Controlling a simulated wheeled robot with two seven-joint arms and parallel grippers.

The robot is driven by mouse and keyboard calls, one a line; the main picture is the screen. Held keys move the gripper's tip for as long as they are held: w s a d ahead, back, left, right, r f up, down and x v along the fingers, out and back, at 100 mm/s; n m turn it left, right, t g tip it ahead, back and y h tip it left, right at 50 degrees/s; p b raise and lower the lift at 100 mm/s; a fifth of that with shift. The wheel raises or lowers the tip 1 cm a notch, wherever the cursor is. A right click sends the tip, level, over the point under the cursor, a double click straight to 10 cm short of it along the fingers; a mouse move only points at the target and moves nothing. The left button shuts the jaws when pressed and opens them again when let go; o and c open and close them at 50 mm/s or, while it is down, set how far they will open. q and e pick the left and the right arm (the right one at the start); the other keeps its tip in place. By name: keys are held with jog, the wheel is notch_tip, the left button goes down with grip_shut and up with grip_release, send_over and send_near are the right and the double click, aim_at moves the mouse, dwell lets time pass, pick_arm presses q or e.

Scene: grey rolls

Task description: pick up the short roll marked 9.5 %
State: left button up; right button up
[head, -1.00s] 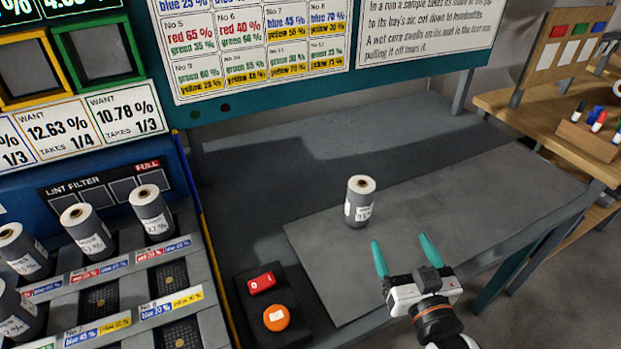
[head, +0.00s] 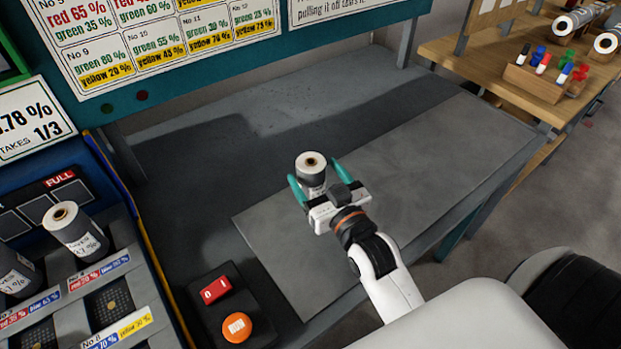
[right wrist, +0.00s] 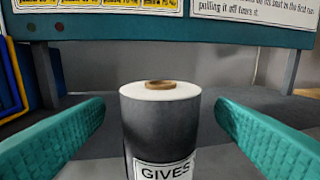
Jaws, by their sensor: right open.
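A short grey roll (head: 311,172) with a white top and a brown core stands upright on the grey mat (head: 400,180). My right gripper (head: 314,178) is open, with its teal fingers on either side of the roll. In the right wrist view the roll (right wrist: 160,125) stands between the two fingers with a gap on each side. Its label there reads "GIVES"; the number below is out of frame, so I cannot tell its percentage. My left gripper is not in view.
A rack at the left holds other grey rolls (head: 75,232). A control box with a red switch (head: 216,290) and an orange button (head: 237,327) lies near the bench's front. A wooden side table (head: 470,60) holds pens. The mat right of the roll is clear.

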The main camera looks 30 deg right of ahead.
aim_at(307, 164)
jog(key=w, duration=0.4)
jog(key=shift+w+f, duration=0.2)
jog(key=shift+w, duration=0.2)
jog(key=shift+s, duration=0.1)
jog(key=c, duration=1.2)
